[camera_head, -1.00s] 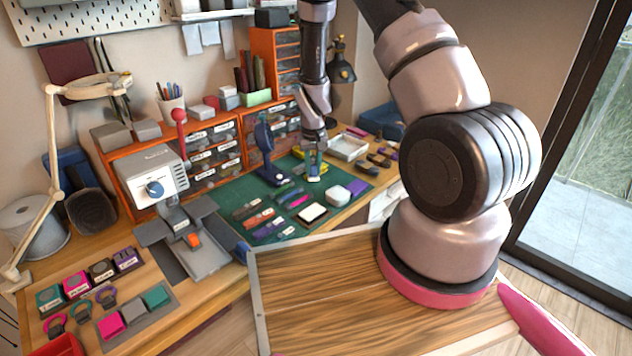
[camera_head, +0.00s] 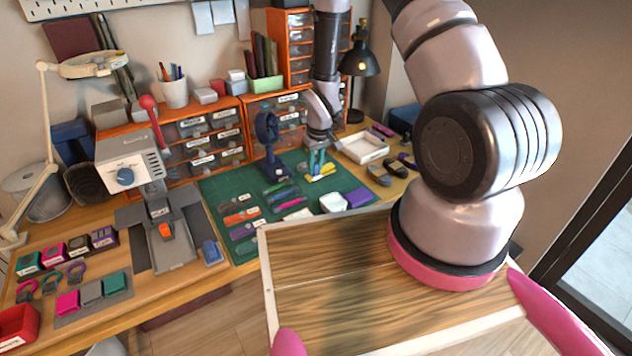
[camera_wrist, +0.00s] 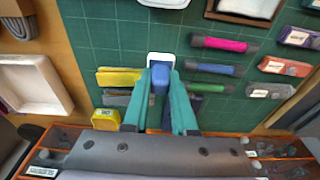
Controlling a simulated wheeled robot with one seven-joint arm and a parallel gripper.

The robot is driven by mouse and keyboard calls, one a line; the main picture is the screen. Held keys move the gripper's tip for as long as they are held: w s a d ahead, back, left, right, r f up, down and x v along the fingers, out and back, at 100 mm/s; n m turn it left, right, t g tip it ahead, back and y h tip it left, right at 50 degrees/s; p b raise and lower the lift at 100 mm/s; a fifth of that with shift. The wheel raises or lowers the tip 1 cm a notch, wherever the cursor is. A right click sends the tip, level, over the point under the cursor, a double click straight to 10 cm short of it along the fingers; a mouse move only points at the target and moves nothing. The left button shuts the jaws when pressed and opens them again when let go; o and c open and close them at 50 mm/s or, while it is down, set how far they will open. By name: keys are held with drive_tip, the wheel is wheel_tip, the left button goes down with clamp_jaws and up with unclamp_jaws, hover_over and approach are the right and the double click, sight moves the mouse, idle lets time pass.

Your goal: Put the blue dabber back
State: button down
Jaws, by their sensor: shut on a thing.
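The blue dabber (camera_wrist: 161,79) is between the teal fingers of my gripper (camera_wrist: 161,85) in the wrist view, and the gripper is shut on it. A white, rounded square shows at the dabber's far end; I cannot tell if it is part of the dabber or lies under it. In the head view my gripper (camera_head: 318,163) points down over the back right part of the green cutting mat (camera_head: 222,190). The dabber is too small to make out clearly there, and its gap to the mat cannot be told.
Yellow pieces (camera_wrist: 118,78) lie left of the fingers in the wrist view, pens (camera_wrist: 225,44) to the right. A white tray (camera_head: 362,148) stands right of the mat. A dark blue stand (camera_head: 268,145) is close left of my gripper. Orange drawers (camera_head: 215,143) line the back.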

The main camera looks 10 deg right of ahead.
drive_tip(key=shift+f, duration=2.75)
drive_tip(key=shift+f, duration=0.2)
drive_tip(key=c, duration=0.7)
unclamp_jaws()
drive_tip(key=shift+r, duration=0.1)
wheel_tip(320, 180, up, 12)
drive_tip(key=s, duration=0.2)
wheel_tip(320, 180, up, 14)
drive_tip(key=m+t, duration=0.1)
drive_tip(key=m, duration=0.1)
hover_over(316, 174)
drive_tip(key=d, duration=0.3)
drive_tip(key=s+d+r+m+t, duration=0.15)
drive_tip(key=s+r, duration=0.25)
drive_tip(key=r, duration=0.8)
drive_tip(key=s+r+m+t, duration=0.1)
drive_tip(key=s+r, duration=0.4)
drive_tip(key=s+r+m+t+y, duration=0.1)
drive_tip(key=s+r+m, duration=0.1)
drive_tip(key=s+r, duration=0.4)
drive_tip(key=s+d+r+m+t, duration=0.1)
drive_tip(key=s+r, duration=0.4)
drive_tip(key=s, duration=0.1)
drive_tip(key=shift+s+d+r, duration=0.1)
drive_tip(key=shift+s+r, duration=0.05)
drive_tip(key=shift+r, duration=0.05)
